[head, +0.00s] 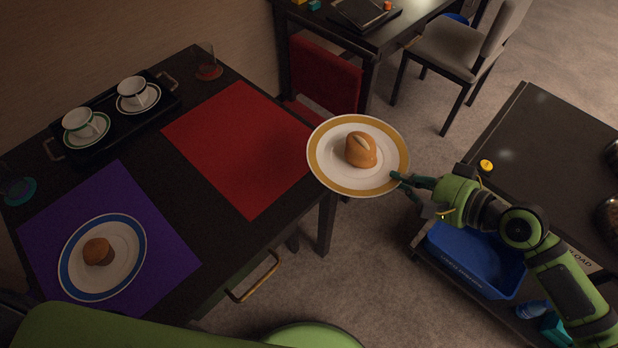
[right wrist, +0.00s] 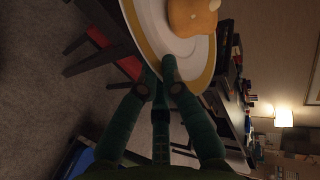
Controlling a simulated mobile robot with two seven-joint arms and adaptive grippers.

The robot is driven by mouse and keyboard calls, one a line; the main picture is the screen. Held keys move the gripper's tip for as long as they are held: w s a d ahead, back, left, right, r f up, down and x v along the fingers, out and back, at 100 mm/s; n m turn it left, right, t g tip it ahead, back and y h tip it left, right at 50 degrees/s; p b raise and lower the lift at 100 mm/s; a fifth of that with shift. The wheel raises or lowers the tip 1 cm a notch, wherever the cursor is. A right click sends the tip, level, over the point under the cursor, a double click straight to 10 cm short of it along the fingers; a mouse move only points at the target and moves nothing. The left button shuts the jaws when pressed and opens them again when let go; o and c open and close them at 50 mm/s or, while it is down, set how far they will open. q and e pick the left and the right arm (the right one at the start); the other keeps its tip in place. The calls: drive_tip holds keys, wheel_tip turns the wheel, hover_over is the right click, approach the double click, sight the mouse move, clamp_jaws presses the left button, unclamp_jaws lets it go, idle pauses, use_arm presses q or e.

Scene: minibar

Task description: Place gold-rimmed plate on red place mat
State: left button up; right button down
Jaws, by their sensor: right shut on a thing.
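The gold-rimmed plate (head: 327,170) is white with a wide gold band and carries a bread roll (head: 361,149). My right gripper (head: 397,178) is shut on the plate's right edge and holds it in the air, just right of the table. In the right wrist view the fingers (right wrist: 162,75) pinch the rim of the plate (right wrist: 185,45). The red place mat (head: 238,146) lies flat and bare on the dark table, left of the plate. The plate's left edge appears close to the mat's right corner in the head view. My left gripper is not in view.
A purple mat (head: 170,250) holds a blue-rimmed plate (head: 126,280) with a roll. A red chair (head: 327,75) is beyond the table. A blue bin (head: 480,262) is at right.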

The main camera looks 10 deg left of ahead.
drive_tip(key=f, duration=0.2)
drive_tip(key=a, duration=0.1)
drive_tip(key=shift+w+f+p, duration=0.25)
drive_tip(key=shift+f+p, duration=0.05)
drive_tip(key=shift+f, duration=0.1)
drive_tip(key=a+f, duration=1.1)
drive_tip(key=shift+w+a+p, duration=0.35)
drive_tip(key=shift+f, duration=0.2)
drive_tip(key=shift+f+b, duration=0.4)
drive_tip(key=shift+b, duration=0.1)
drive_tip(key=c, duration=1.4)
unclamp_jaws()
drive_tip(key=shift+s, duration=0.1)
